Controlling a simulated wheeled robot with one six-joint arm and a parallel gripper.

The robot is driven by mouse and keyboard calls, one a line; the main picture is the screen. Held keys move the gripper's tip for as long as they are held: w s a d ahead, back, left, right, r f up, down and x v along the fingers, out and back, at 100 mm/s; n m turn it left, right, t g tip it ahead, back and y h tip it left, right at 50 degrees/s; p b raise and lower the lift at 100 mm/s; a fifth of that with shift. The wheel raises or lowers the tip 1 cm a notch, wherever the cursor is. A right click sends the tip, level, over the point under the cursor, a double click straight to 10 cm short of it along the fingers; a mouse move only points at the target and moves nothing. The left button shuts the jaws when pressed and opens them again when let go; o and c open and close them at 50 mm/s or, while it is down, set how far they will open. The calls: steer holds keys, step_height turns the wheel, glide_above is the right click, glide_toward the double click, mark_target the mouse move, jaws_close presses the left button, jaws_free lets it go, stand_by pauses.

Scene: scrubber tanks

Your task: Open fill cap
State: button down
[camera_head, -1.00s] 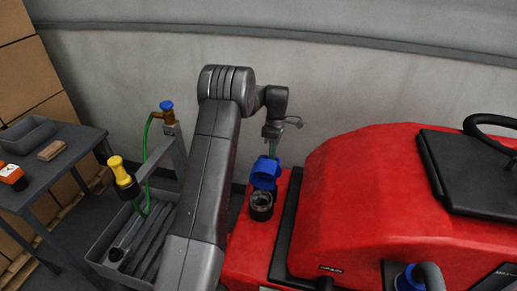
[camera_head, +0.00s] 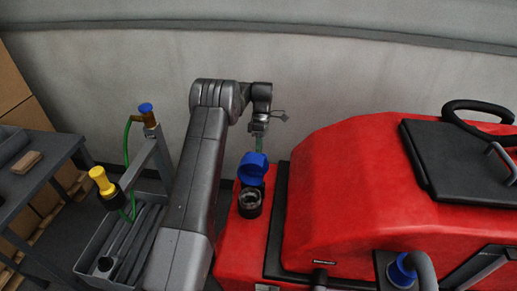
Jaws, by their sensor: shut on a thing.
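The blue fill cap (camera_head: 252,168) is tilted up at the back of the dark round filler neck (camera_head: 250,203) on the red scrubber machine (camera_head: 345,205). The neck's mouth is uncovered and faces up. My gripper (camera_head: 259,146) is just above and behind the cap, pointing down, its fingertips at the cap's upper edge. It is shut on the cap, though the contact itself is small and partly hidden in this view.
A grey tray (camera_head: 95,250) with a post, a green hose (camera_head: 128,150), a blue-topped tap (camera_head: 147,112) and a yellow nozzle (camera_head: 103,181) stands left of my arm. A grey table (camera_head: 45,172) is farther left. A pale wall (camera_head: 330,80) rises behind.

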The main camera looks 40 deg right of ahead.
steer(key=c, duration=1.5)
jaws_free()
steer(key=shift+b+v, duration=0.7)
steer(key=shift+v, duration=3)
